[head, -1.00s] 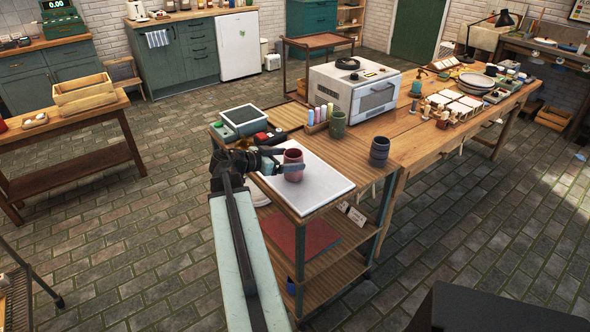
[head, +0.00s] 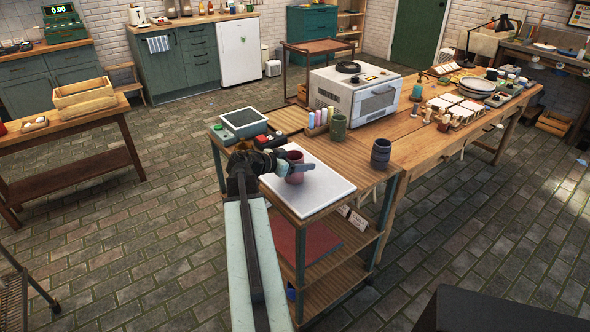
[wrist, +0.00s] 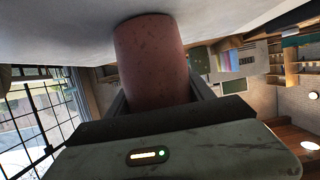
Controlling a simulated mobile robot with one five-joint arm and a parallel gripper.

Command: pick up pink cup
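The pink cup (head: 295,175) stands upright on a white board (head: 318,194) on the near end of the wooden cart. My gripper (head: 297,167) reaches in from the left at the cup's height. In the wrist view the cup (wrist: 151,60) is between the two fingers of my gripper (wrist: 160,92), one along each side. The white surface shows at the top of that view, at the cup's end. The fingers are close to the cup's sides, but I cannot tell whether they press on it.
A green cup (head: 338,127) and a dark grey cup (head: 381,153) stand farther right on the cart.

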